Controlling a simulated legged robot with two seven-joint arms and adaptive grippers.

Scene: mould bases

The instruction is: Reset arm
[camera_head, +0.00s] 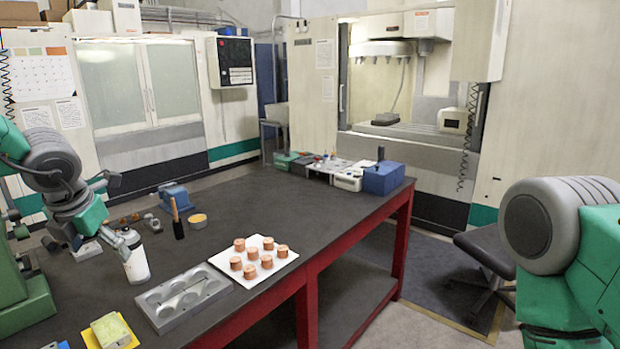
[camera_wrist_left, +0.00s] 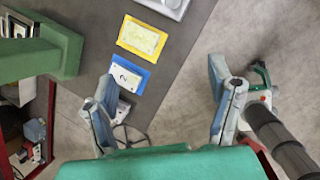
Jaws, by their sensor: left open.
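The dark table (camera_head: 290,210) holds a grey mould base (camera_head: 160,322) with round cavities, a white tray (camera_head: 235,279) with several copper cylinders, a blue box (camera_head: 383,179) and a yellow pad (camera_head: 92,338). The yellow pad (camera_wrist_left: 123,37) and a blue card (camera_wrist_left: 143,88) show in the wrist view.

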